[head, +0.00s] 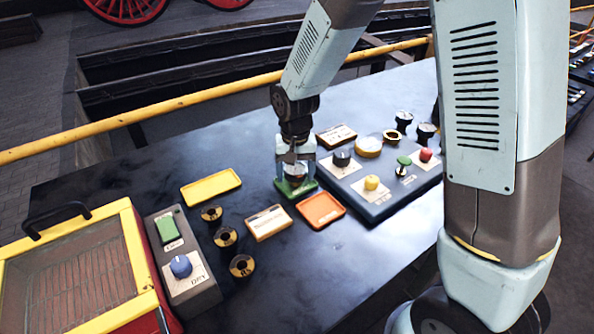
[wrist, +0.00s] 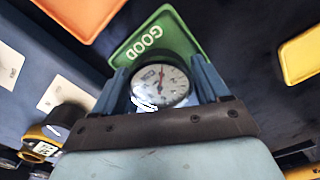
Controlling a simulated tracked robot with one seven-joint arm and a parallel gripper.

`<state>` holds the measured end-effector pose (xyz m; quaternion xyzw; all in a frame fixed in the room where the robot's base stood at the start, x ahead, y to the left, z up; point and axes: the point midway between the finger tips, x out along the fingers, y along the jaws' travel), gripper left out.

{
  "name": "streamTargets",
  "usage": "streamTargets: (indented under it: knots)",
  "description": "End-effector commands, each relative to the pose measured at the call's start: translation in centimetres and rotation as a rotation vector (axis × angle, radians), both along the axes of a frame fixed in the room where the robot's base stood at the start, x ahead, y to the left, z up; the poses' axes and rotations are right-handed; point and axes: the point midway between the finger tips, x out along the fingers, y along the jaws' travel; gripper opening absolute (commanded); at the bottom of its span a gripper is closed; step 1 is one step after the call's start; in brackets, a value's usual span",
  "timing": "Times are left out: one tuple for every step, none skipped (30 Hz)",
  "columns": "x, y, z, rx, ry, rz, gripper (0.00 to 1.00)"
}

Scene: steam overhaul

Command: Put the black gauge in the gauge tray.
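The black gauge (wrist: 161,85) has a white dial, a dark rim and a red needle. It sits between the two fingers of my gripper (head: 295,166), which look shut on its sides. The gripper also shows in the wrist view (wrist: 163,88). It points down over a small green tray (head: 305,186) marked "GOOD" in the wrist view (wrist: 180,42). The gauge is over this tray; whether its underside touches the tray is hidden.
An orange tray (head: 321,211) lies right beside the green one, and a yellow tray (head: 211,187) to the left. A grey panel (head: 378,209) with coloured knobs stands close on the right. Several dark ring-shaped parts (head: 225,237) and a label block (head: 268,222) lie front left.

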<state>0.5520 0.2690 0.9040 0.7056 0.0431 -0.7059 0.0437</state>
Motion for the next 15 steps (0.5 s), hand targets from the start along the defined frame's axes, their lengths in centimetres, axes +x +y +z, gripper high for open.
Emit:
streamTargets:
  knots:
    - [0.00, 0.00, 0.01, 0.000, 0.000, 0.000, 0.80]
    - [0.00, 0.00, 0.01, 0.000, 0.000, 0.000, 0.83]
    - [0.00, 0.01, 0.01, 0.000, 0.000, 0.000, 0.87]
    - [0.00, 0.01, 0.01, 0.000, 0.000, 0.000, 0.89]
    - [0.00, 0.01, 0.01, 0.000, 0.000, 0.000, 0.91]
    - [0.00, 0.01, 0.01, 0.000, 0.000, 0.000, 0.91]
    - [0.00, 0.01, 0.01, 0.000, 0.000, 0.000, 0.91]
    - [0.00, 0.01, 0.01, 0.000, 0.000, 0.000, 0.91]
    - [0.00, 0.01, 0.01, 0.000, 0.000, 0.000, 0.91]
    - [0.00, 0.01, 0.02, 0.000, 0.000, 0.000, 0.91]
    - [0.00, 0.02, 0.03, 0.000, 0.000, 0.000, 0.91]
    - [0.01, 0.02, 0.09, 0.000, 0.000, 0.000, 0.91]
    - [0.01, 0.02, 0.18, 0.000, -0.001, 0.000, 0.91]
    - [0.02, 0.03, 0.31, 0.001, -0.001, 0.000, 0.91]
    - [0.04, 0.05, 0.58, 0.001, -0.002, 0.000, 0.91]
